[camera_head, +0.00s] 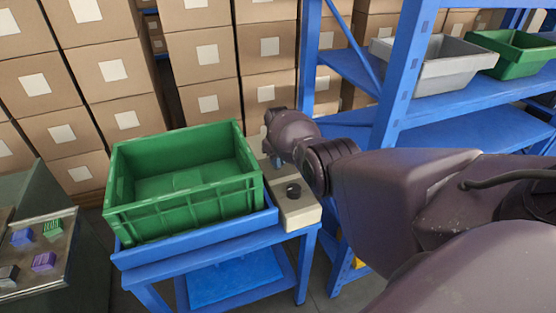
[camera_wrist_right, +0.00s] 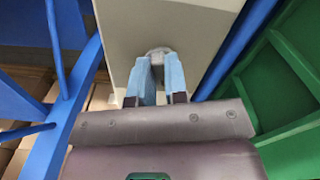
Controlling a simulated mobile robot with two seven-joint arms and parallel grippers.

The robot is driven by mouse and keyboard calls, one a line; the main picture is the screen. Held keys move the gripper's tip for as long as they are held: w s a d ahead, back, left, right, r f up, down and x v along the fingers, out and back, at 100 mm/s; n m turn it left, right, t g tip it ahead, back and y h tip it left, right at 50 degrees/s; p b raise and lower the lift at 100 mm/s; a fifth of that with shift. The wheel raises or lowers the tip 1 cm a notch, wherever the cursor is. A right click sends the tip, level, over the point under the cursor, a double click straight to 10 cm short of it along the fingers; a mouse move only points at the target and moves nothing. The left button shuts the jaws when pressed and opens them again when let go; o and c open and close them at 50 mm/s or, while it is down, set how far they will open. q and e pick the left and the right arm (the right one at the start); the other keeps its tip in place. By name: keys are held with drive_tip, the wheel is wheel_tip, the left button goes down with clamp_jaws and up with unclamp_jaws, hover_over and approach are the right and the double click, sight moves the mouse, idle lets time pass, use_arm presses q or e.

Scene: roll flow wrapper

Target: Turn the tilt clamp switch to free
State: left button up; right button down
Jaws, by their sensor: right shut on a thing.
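A beige control box (camera_head: 299,214) is fixed along the right side of the blue tilt table, next to the green crate. A black round knob (camera_head: 293,190) stands on its near part. My right gripper (camera_head: 279,160) is over the far part of the box, its fingers mostly hidden by my wrist. In the right wrist view, the blue-padded fingers of my right gripper (camera_wrist_right: 157,78) are shut on a small grey switch (camera_wrist_right: 158,51) on the box's pale face. Which setting the switch points to cannot be told. My left gripper is out of view.
An empty green crate (camera_head: 183,217) sits on the blue table (camera_head: 200,251). A blue shelf rack (camera_head: 440,86) with a grey bin (camera_head: 440,76) and a green bin (camera_head: 520,58) stands at right. Stacked cartons (camera_head: 204,70) fill the back. Small coloured blocks lie on a surface at left.

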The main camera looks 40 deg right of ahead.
drive_tip(key=shift+n, duration=1.1)
drive_tip(key=c, duration=1.1)
unclamp_jaws()
drive_tip(key=shift+c, duration=0.2)
wheel_tip(320, 180, up, 11)
drive_tip(key=p, duration=0.4)
drive_tip(key=shift+p, duration=0.3)
